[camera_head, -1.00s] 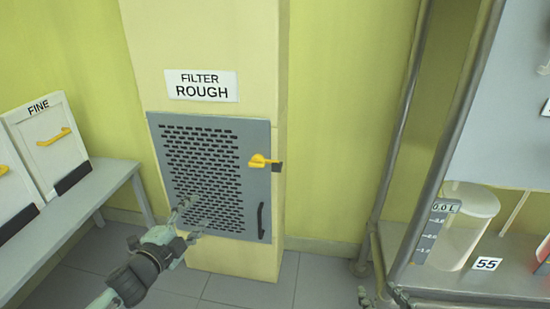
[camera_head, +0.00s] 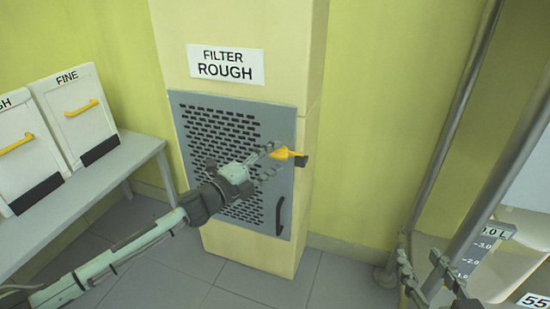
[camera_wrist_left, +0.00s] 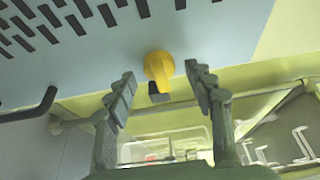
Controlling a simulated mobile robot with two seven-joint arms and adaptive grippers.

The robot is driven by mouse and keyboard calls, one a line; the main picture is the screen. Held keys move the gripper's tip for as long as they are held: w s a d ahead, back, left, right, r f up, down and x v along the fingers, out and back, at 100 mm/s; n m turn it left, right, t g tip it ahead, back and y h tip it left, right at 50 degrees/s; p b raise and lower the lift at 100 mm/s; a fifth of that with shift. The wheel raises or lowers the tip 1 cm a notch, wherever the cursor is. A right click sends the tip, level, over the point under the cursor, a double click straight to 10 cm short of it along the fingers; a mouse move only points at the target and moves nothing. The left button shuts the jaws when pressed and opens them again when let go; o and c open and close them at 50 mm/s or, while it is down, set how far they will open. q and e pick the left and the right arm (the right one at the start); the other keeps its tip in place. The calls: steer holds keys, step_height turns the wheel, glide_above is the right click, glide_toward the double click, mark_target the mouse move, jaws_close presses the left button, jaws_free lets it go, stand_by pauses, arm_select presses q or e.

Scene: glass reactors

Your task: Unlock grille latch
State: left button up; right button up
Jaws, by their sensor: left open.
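The grey perforated grille (camera_head: 273,128) is set in the front of a cream column. Its yellow latch (camera_head: 286,154) sits at the right edge, over a dark catch (camera_head: 301,161). My left gripper (camera_head: 271,161) is open at the latch, its fingers reaching in from the left. In the left wrist view the yellow latch (camera_wrist_left: 158,66) lies between the spread fingertips (camera_wrist_left: 160,76), with a gap on each side; I see no grip on it. The dark catch (camera_wrist_left: 159,92) shows below it there. My right gripper (camera_head: 425,262) is at the lower right, fingers apart and empty.
A black handle (camera_head: 280,216) is low on the grille. A grey bench (camera_head: 92,180) at left carries white filter boxes (camera_head: 82,105) with yellow handles. A metal frame (camera_head: 455,125) with a measuring vessel stands at right. The floor before the column is clear.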

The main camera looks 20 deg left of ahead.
arm_select(q)
steer(key=shift+w+d, duration=0.2)
steer(key=shift+w, duration=0.2)
steer(key=c, duration=1.1)
